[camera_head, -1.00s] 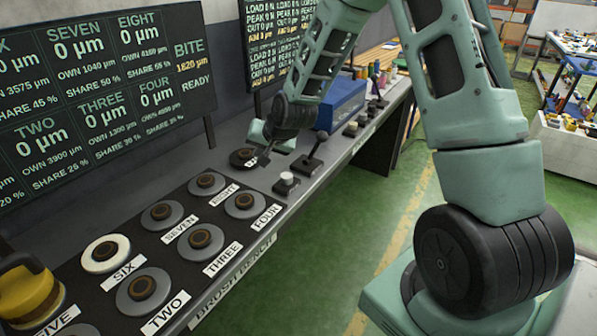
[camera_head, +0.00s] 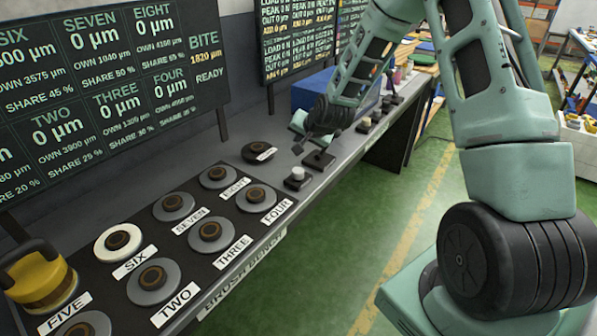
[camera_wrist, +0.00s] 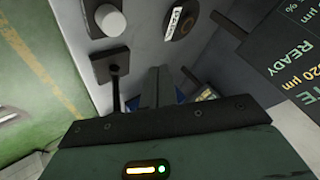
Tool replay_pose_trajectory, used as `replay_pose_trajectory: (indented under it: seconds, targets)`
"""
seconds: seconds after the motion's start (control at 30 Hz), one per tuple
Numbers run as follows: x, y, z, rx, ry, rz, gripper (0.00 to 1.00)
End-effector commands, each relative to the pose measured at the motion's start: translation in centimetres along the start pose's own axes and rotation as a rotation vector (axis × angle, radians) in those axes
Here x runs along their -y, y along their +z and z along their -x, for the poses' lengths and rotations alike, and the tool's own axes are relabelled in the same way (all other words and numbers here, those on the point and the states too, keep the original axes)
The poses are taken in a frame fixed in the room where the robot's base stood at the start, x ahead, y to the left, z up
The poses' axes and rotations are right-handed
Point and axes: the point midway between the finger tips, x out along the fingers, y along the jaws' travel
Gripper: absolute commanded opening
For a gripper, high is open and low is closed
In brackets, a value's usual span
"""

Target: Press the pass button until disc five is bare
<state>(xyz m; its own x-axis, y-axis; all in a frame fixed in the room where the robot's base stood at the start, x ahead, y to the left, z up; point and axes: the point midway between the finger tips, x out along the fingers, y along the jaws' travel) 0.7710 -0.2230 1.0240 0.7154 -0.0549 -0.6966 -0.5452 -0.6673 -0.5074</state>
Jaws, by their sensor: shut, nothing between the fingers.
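A yellow block with a dark handle (camera_head: 36,278) sits over the place labelled FIVE (camera_head: 63,315) at the lower left, hiding the disc under it. A white round button (camera_head: 298,174) stands on a small dark plate near the bench front; it also shows in the wrist view (camera_wrist: 109,19). I cannot read a label on it. Beside it is a lever on a dark plate (camera_head: 318,161), whose stick (camera_wrist: 115,85) shows beside my fingers in the wrist view. My gripper (camera_head: 297,149) is shut and empty above the bench, just behind the button and apart from it.
Several grey discs with brown centres line the bench; SIX (camera_head: 118,241) is white. A dark round knob (camera_head: 258,152) with a label sits behind the button. The wall display (camera_head: 110,95) reads BITE 1820 µm, READY. A blue box (camera_head: 312,92) stands farther along. Green floor is open in front.

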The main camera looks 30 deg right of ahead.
Motion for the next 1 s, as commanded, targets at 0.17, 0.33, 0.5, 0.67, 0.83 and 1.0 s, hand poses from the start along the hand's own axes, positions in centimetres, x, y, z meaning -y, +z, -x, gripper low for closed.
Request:
replay_pose_trajectory:
  seconds: [0.17,0.33,0.5,0.67,0.83,1.0]
  targets:
    - [-1.1,1.1,-1.5,0.001,0.0,0.0,0.0]
    - [-2.3,2.4,-3.2,0.002,0.001,-0.001,0.0]
    - [-3.5,3.5,-4.8,0.0,0.0,0.0,0.0]
    - [-4.1,4.1,-5.6,0.001,0.0,0.0,0.0]
    - [-4.1,4.2,-5.7,0.0,0.0,0.0,0.0]
    - [-4.1,4.1,-5.7,0.0,0.0,0.0,0.0]
